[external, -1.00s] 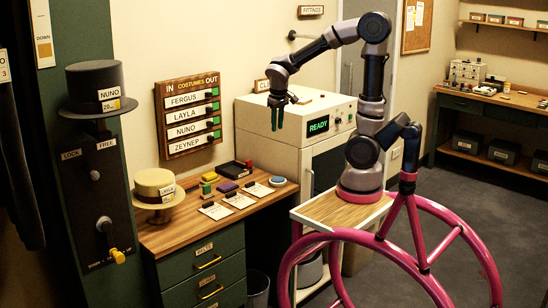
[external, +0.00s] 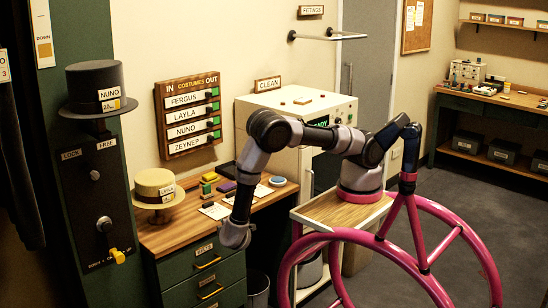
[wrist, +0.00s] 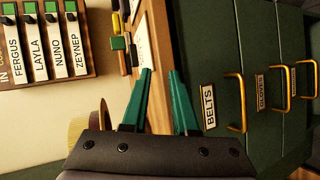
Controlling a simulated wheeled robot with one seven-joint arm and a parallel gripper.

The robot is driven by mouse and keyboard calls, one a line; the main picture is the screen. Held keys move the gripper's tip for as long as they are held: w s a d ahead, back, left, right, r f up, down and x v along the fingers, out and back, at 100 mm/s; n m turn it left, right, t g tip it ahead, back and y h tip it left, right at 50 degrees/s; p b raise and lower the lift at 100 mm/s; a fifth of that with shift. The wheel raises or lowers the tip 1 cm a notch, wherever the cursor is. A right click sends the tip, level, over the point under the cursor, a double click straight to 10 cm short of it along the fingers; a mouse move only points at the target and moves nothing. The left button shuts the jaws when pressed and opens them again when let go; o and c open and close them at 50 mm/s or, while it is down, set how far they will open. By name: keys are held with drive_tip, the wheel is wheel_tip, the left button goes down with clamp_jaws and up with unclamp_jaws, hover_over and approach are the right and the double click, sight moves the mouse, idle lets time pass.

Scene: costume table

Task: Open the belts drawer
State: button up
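The belts drawer (external: 228,250) is the top green drawer of the cabinet under the wooden counter; it looks closed, with a brass handle (external: 208,262). In the sideways wrist view, its BELTS label (wrist: 209,107) and brass handle (wrist: 238,102) lie right of my fingers. My gripper (wrist: 161,72) has two green fingers apart with nothing between them; neither touches the handle. In the external view, my wrist hangs low in front of the counter's front edge, right of the handle, and the fingers are hidden.
Below are more drawers with brass handles (external: 210,292). On the counter (external: 165,238) stand a cream hat (external: 158,187), cards and small blocks. A bin (external: 257,287) stands right of the cabinet. The white machine (external: 265,125) is behind my arm.

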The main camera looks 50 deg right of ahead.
sight(212, 263)
drive_tip(key=s+a+f+n+t+y, duration=0.2)
drive_tip(key=s+a+f+n+y, duration=0.15)
drive_tip(key=f, duration=0.35)
drive_tip(key=s+a+f+n+t+y, duration=0.1)
drive_tip(key=s+a+f+n+y, duration=0.2)
drive_tip(key=f, duration=0.4)
drive_tip(key=x, duration=0.6)
drive_tip(key=d+x, duration=0.1)
drive_tip(key=x, duration=0.2)
drive_tip(key=shift+w, duration=0.1)
clamp_jaws()
idle(0.4)
